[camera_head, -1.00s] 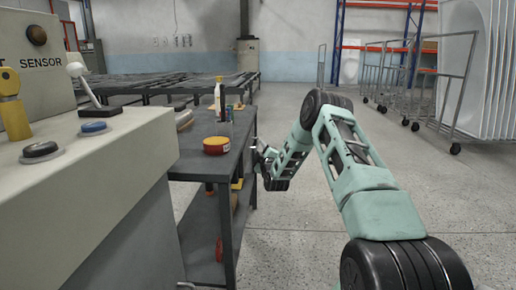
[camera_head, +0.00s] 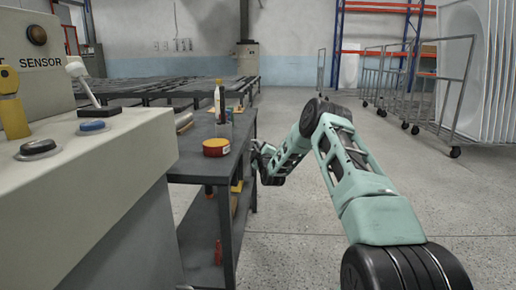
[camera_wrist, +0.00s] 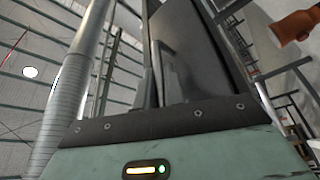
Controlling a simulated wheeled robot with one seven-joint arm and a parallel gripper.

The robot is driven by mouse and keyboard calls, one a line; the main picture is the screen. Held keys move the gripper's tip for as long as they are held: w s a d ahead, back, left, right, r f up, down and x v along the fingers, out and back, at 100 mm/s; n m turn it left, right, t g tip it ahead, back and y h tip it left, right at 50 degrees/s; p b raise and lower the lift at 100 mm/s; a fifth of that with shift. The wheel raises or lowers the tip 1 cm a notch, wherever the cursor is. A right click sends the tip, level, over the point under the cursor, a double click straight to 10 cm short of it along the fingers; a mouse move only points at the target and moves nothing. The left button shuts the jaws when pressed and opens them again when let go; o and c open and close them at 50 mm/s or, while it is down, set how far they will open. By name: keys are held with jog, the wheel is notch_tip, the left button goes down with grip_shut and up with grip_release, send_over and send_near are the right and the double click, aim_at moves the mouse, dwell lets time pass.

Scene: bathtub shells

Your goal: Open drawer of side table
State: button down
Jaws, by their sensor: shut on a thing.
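The side table (camera_head: 231,181) is dark grey, with a top and a lower shelf, and stands left of centre in the head view. Its drawer front faces right, is seen edge-on, and cannot be made out clearly; how far it is open cannot be told. My gripper (camera_head: 257,154) is at the table's right side, just below the top, at drawer height. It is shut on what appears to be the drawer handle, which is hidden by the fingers. In the wrist view my dark gripper (camera_wrist: 178,55) points up the picture, close to a dark panel.
On the tabletop are a red and yellow tin (camera_head: 216,147) and a bottle (camera_head: 219,104). A control console (camera_head: 100,160) with buttons stands close at left. Wheeled racks (camera_head: 425,95) stand at the right. The floor right of the table is free except for my arm.

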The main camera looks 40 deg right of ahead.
jog(key=s+d+b, duration=0.1)
jog(key=s+d, duration=1.4)
jog(key=s, duration=0.2)
jog(key=shift+s, duration=0.4)
jog(key=c, duration=1.5)
grip_release()
jog(key=p+v, duration=0.3)
jog(key=v, duration=1.4)
jog(key=shift+s+f, duration=0.15)
jog(key=shift+s, duration=0.05)
